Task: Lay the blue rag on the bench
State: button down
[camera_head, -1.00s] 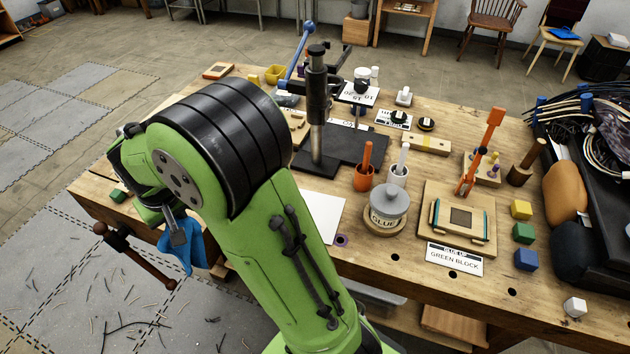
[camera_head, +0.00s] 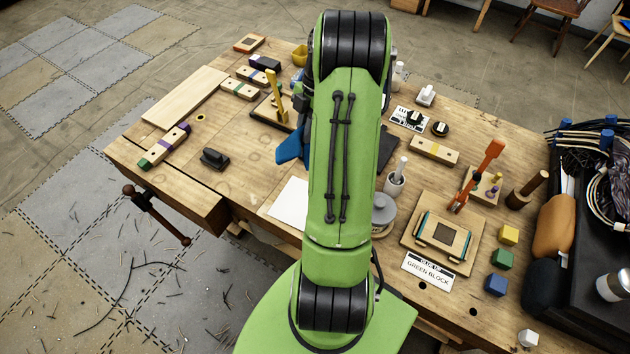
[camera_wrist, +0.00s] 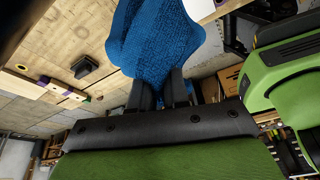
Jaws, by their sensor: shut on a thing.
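The blue rag (camera_head: 291,147) shows in the head view as a small piece left of my raised arm, over the middle of the wooden bench (camera_head: 238,183). The arm hides the rest of it, and my gripper too. In the wrist view my gripper (camera_wrist: 160,92) is shut on the blue rag (camera_wrist: 155,38). The cloth bulges out beyond both dark fingers. The bench top (camera_wrist: 60,35) shows beside and beyond it, and I cannot tell whether the rag touches the bench.
A glue pot (camera_head: 383,212) and wooden jig (camera_head: 441,240) stand right of my arm. Bare wood lies left of the sheet.

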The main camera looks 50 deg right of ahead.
notch_tip(320, 180, down, 10)
jog(key=s+d+n+b, duration=0.1)
jog(key=b, duration=0.6)
jog(key=shift+s+d+r, duration=0.15)
jog(key=shift+s+r, duration=0.05)
jog(key=shift+s, duration=0.2)
jog(key=shift+r, duration=0.1)
